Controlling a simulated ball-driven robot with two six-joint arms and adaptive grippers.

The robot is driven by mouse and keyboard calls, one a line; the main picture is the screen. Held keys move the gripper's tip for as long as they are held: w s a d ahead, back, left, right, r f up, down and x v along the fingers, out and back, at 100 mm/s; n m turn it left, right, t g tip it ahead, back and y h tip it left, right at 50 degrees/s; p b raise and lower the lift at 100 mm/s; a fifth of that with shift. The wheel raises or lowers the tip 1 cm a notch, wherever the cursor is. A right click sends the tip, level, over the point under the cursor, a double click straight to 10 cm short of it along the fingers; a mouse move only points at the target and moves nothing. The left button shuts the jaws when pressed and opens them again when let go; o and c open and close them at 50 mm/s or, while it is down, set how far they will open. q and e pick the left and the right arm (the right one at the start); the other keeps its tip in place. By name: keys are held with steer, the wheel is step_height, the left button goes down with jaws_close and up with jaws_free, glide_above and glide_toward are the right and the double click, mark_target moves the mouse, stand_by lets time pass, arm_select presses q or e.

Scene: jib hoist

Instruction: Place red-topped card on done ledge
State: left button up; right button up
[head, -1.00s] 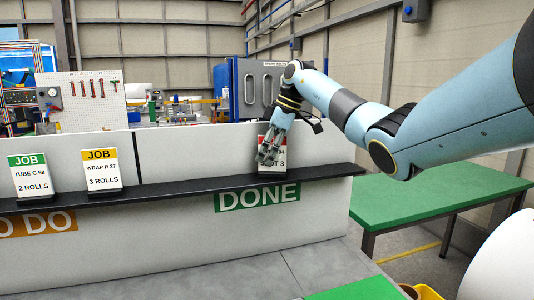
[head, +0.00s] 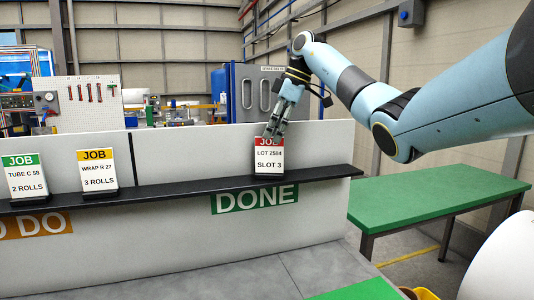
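The red-topped card (head: 269,160) stands upright on the black ledge (head: 322,174), above the green DONE sign (head: 254,199). My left gripper is not in view.
A green-topped card (head: 24,177) and a yellow-topped card (head: 97,171) stand farther left on the ledge, by the orange TO DO sign (head: 38,226). A pale panel rises behind the ledge. A green table (head: 430,195) stands at the right.

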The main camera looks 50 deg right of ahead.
steer(key=v, duration=0.4)
steer(key=shift+s+r, duration=0.1)
steer(key=shift+r, duration=0.3)
